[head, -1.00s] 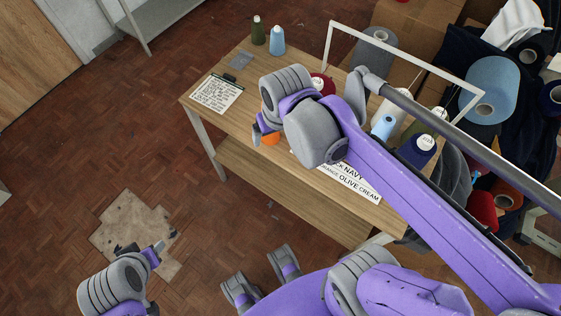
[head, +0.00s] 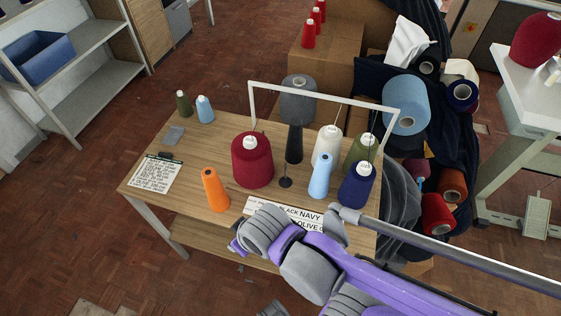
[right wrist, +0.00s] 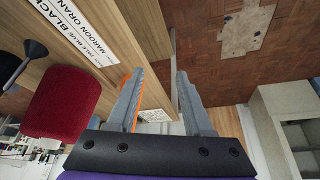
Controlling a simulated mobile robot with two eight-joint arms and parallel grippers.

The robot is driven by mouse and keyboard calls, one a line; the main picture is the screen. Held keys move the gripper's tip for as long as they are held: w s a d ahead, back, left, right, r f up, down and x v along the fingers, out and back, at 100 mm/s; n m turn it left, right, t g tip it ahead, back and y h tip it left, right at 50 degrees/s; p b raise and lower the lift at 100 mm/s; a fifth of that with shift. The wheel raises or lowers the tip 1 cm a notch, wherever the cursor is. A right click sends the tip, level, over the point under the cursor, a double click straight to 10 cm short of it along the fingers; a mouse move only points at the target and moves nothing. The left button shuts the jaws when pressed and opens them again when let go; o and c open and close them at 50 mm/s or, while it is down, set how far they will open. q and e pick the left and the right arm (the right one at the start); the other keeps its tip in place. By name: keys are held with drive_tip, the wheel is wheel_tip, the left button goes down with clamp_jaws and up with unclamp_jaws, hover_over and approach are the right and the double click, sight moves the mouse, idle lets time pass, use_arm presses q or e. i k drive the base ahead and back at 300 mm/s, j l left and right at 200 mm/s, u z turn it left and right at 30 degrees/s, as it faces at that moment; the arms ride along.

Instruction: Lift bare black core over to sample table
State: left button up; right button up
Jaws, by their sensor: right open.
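The bare black core (head: 294,144) stands upright, tapered and without yarn, near the back of the wooden table (head: 204,146), behind a small dark peg with a round base (head: 286,182). My right gripper (right wrist: 160,73) is open and empty in the right wrist view. In the head view its arm reaches in from the lower right, and the hand is at the table's front edge, in front of and apart from the core; its fingers are mostly hidden. The peg (right wrist: 32,52) shows at the left of the wrist view. My left gripper is out of view.
Around the core stand a maroon cone (head: 252,160), an orange cone (head: 214,189), cream (head: 327,146), light blue (head: 320,176) and navy (head: 356,184) cones. A white frame (head: 320,95) spans the back. A white table (head: 535,100) with a red cone stands right.

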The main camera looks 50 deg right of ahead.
sight(293, 150)
drive_tip(key=k+l+z, duration=0.15)
drive_tip(key=z, duration=1.6)
